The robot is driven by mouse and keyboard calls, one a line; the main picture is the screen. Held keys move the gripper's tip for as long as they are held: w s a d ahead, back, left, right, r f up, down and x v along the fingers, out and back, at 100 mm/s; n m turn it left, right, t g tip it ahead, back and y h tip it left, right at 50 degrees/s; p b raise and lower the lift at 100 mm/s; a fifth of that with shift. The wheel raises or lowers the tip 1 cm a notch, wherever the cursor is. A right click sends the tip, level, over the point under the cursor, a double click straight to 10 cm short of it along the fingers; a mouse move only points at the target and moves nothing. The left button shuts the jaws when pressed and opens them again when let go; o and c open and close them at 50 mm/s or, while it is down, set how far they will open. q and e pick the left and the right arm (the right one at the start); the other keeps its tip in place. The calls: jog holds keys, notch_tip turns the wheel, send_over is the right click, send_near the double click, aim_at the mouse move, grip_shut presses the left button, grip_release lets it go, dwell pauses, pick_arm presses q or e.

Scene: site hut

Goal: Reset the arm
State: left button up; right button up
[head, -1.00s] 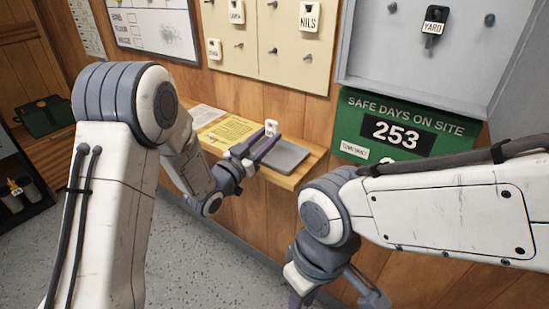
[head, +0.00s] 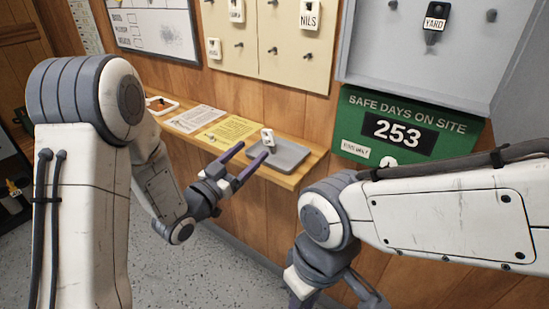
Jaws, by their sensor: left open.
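My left gripper (head: 254,150) is open and empty, with its two purple fingers pointing toward the grey tray (head: 290,157) on the wooden shelf. A small white tag (head: 268,138) with dark print stands at the tray's left part, just beyond the fingertips. It looks apart from the fingers. My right gripper (head: 301,299) hangs low at the bottom edge, and its fingertips are cut off by the frame.
The shelf (head: 300,178) also bears a yellow sheet (head: 229,131), a white sheet (head: 196,118) and a white-rimmed tray (head: 161,105). Above are a peg board (head: 275,62) with tags, an open grey cabinet (head: 400,50) and a green sign (head: 405,103).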

pick_arm(q)
jog(key=shift+v, duration=1.4)
